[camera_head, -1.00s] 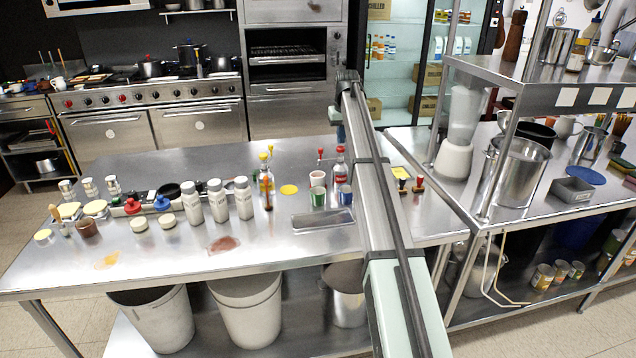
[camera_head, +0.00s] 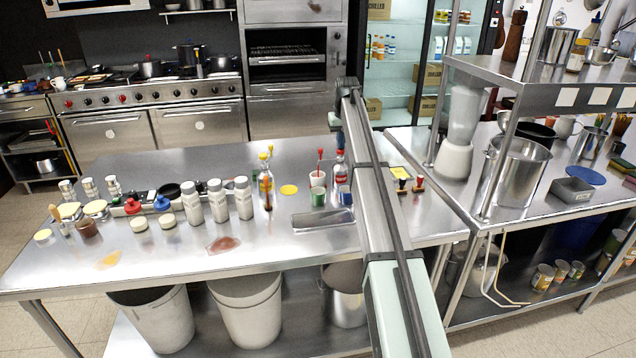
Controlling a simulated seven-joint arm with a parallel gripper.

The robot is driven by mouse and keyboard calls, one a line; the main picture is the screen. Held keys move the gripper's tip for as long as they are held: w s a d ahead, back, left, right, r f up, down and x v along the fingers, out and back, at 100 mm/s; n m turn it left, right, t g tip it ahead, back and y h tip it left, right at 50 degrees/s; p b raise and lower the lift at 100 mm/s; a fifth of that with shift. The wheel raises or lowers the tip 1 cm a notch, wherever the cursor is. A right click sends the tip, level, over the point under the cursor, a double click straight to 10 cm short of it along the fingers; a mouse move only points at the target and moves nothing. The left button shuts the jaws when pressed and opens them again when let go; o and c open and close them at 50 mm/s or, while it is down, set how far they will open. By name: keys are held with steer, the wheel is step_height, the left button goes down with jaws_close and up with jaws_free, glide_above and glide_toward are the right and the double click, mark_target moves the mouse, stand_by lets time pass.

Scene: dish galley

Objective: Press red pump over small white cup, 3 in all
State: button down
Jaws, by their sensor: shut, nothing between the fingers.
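The red pump bottle (camera_head: 340,171) stands upright on the steel table, with a red top and red label, partly overlapped by my arm. The small white cup (camera_head: 317,180) stands just left of it. A thin upright red streak (camera_head: 320,162) runs from spout height down to the cup; I cannot tell whether it is liquid. My gripper (camera_head: 336,128) is shut and empty, pointing down just above the red pump. Its fingertips are small and partly hidden by my arm, and I cannot tell whether they touch the pump. The cup's contents cannot be made out.
A green cup (camera_head: 318,197) and a blue cup (camera_head: 345,196) stand in front. A steel tray (camera_head: 323,219) lies nearer. A shelf rack (camera_head: 545,92) rises at right.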

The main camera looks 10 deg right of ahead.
steer(key=shift+f, duration=0.4)
steer(key=shift+r, duration=0.15)
steer(key=shift+w+v, duration=0.25)
steer(key=shift+v, duration=0.95)
steer(key=shift+r, duration=0.2)
steer(key=v, duration=0.2)
steer(key=w+v, duration=0.1)
steer(key=v, duration=0.2)
steer(key=shift+r, duration=0.45)
